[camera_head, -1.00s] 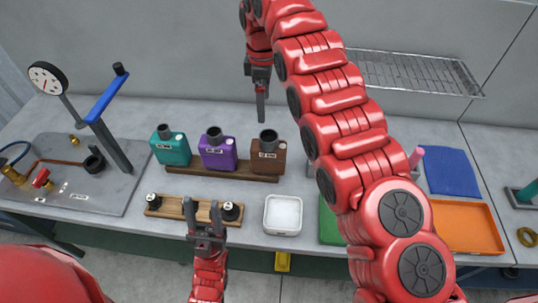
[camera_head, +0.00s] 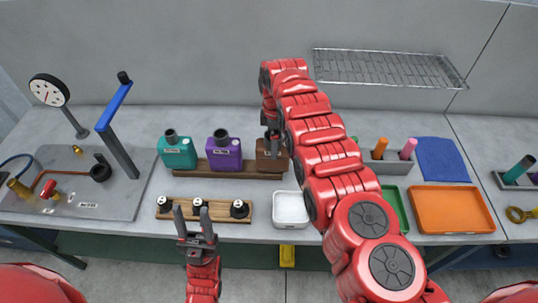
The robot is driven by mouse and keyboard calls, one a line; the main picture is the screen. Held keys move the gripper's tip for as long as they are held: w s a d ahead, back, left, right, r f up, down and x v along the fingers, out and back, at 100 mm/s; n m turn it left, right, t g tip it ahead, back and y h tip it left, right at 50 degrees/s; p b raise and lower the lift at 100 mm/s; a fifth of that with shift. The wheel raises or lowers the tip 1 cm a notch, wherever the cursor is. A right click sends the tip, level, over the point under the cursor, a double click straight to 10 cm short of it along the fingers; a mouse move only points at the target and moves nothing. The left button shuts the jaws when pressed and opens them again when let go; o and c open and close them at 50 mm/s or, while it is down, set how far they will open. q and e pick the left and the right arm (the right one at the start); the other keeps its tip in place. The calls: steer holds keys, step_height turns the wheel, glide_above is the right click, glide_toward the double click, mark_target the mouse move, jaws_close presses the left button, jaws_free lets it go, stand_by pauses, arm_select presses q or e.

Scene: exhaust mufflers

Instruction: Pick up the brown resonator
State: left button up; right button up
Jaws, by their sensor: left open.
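The brown resonator (camera_head: 266,163) stands at the right end of a dark wooden rack (camera_head: 230,175), with its top and spout hidden by my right gripper. My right gripper (camera_head: 271,142) points down right at its top. It is seen edge-on, so I cannot tell whether it is open or touching the resonator. A purple resonator (camera_head: 225,155) and a teal resonator (camera_head: 178,155) stand to the left on the same rack. My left gripper (camera_head: 195,220) is open and empty, in front of a light wooden strip with black knobs (camera_head: 222,213).
A white tray (camera_head: 291,208) lies before the rack. My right arm crosses the bench, partly covering a green tray (camera_head: 393,205). An orange tray (camera_head: 450,208), blue cloth (camera_head: 440,158) and grey holder (camera_head: 395,167) are right; a gauge (camera_head: 50,90) and blue-handled lever (camera_head: 114,108) are left.

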steer(key=shift+s+a+f, duration=0.1)
steer(key=shift+a+f, duration=0.05)
steer(key=shift+f, duration=0.35)
steer(key=shift+a+f, duration=0.25)
steer(key=shift+a, duration=0.1)
steer(key=shift+w+d, duration=0.25)
steer(key=shift+d, duration=0.15)
steer(key=c, duration=0.3)
steer(key=shift+d, duration=0.1)
steer(key=shift+c, duration=1.4)
steer(key=shift+a, duration=0.2)
steer(key=c, duration=0.6)
steer(key=shift+r, duration=0.1)
